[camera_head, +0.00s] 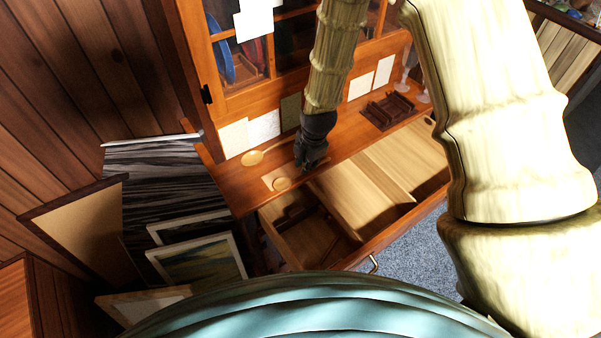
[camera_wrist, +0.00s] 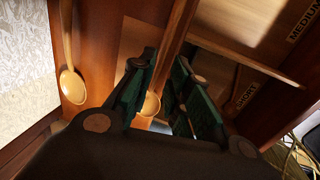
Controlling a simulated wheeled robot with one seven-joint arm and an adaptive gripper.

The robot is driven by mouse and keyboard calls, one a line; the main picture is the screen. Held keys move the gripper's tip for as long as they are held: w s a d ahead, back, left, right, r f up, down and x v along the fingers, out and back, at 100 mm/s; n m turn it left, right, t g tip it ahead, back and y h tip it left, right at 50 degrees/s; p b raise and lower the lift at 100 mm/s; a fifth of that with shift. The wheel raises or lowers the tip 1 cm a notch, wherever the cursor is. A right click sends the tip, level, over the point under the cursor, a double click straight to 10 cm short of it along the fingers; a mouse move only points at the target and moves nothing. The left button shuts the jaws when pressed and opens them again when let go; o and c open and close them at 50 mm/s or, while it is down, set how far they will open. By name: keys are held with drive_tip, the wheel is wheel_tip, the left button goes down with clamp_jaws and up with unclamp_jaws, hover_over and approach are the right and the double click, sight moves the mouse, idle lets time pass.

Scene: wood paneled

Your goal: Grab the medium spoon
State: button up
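In the head view two pale wooden spoons lie on the counter beside the open drawer. One spoon (camera_head: 252,158) is at the back left, and it also shows at the left of the wrist view (camera_wrist: 72,85). The other spoon (camera_head: 281,183) lies on a light square at the counter's front, just left of my gripper (camera_head: 311,160). Its bowl (camera_wrist: 151,104) shows between my fingers in the wrist view. There my gripper (camera_wrist: 165,66) is open, with green-padded fingers apart. Much of this spoon is hidden. I cannot tell which spoon is medium.
The open drawer (camera_head: 352,205) has wooden compartments, with MEDIUM and SHORT labels in the wrist view. A dark rack (camera_head: 388,111) stands on the counter at right. The hutch (camera_head: 240,95) rises behind. Framed pictures (camera_head: 197,262) lean at left.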

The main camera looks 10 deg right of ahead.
drive_tip(key=shift+w+a+f+p, duration=0.15)
drive_tip(key=shift+f+p, duration=0.25)
drive_tip(key=shift+f, duration=0.65)
drive_tip(key=shift+w+a+f+p, duration=0.15)
drive_tip(key=shift+f+p, duration=0.25)
drive_tip(key=shift+f, duration=0.6)
drive_tip(key=shift+d, duration=0.1)
drive_tip(key=shift+c, duration=0.3)
clamp_jaws()
